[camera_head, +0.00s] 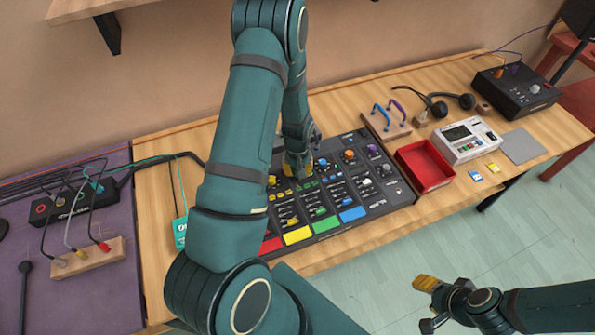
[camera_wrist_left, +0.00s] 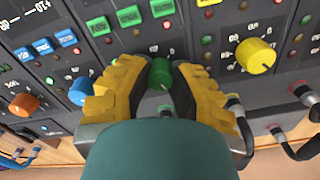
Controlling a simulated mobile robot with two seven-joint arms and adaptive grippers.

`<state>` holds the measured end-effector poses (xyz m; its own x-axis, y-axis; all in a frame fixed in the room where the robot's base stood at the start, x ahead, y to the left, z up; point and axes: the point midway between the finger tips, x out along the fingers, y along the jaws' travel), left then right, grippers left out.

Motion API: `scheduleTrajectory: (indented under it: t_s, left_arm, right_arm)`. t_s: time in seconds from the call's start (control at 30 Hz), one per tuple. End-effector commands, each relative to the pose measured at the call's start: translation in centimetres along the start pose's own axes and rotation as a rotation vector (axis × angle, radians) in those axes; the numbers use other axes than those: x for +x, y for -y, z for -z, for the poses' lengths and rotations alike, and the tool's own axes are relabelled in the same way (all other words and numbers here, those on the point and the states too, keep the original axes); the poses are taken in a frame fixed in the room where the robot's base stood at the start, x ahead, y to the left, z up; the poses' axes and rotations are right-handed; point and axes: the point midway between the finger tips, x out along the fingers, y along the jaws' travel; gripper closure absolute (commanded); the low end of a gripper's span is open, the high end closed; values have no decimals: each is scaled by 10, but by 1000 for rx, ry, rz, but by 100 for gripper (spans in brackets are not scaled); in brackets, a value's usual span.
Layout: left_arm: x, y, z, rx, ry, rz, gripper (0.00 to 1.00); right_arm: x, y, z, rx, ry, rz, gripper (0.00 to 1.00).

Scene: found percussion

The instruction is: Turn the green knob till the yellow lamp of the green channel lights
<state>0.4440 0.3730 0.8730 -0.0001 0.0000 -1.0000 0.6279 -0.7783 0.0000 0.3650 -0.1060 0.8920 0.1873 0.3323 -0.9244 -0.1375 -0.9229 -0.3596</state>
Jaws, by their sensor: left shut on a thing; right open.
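The dark mixing console (camera_head: 390,199) lies on the wooden bench, with coloured knobs, sliders and colour pads. My left gripper (camera_head: 299,167) reaches down onto its upper part. In the left wrist view the green knob (camera_wrist_left: 160,73) sits between the yellow fingertips of my left gripper (camera_wrist_left: 157,85), which is shut on it. Small round lamps show near the knobs, but I cannot tell which is the yellow lamp of the green channel or whether it is lit. My right gripper (camera_head: 427,284) is open and empty, above the floor in front of the bench.
Cables with plugs (camera_wrist_left: 304,92) lie close to the left gripper. A red tray (camera_head: 424,166) and a white device (camera_head: 466,140) stand right of the console. Headphones (camera_head: 447,104) lie behind.

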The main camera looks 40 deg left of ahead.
Motion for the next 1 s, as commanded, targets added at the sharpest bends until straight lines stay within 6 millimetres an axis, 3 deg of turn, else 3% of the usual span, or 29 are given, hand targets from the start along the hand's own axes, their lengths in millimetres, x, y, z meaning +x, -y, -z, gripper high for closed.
scheduleTrajectory:
  t_s: [0.43, 0.97, 1.0]
  left_arm:
    - [1, 0, 0, 227, 0, 0, 100]
    - [0, 0, 0, 257, 1, 0, 100]
    - [0, 0, 0, 257, 1, 0, 70]
  right_arm:
    - [14, -5, -2, 0, 0, -3, 52]
    - [15, -5, -2, 0, 0, -3, 52]
    - [15, -5, -2, 0, 0, -3, 52]
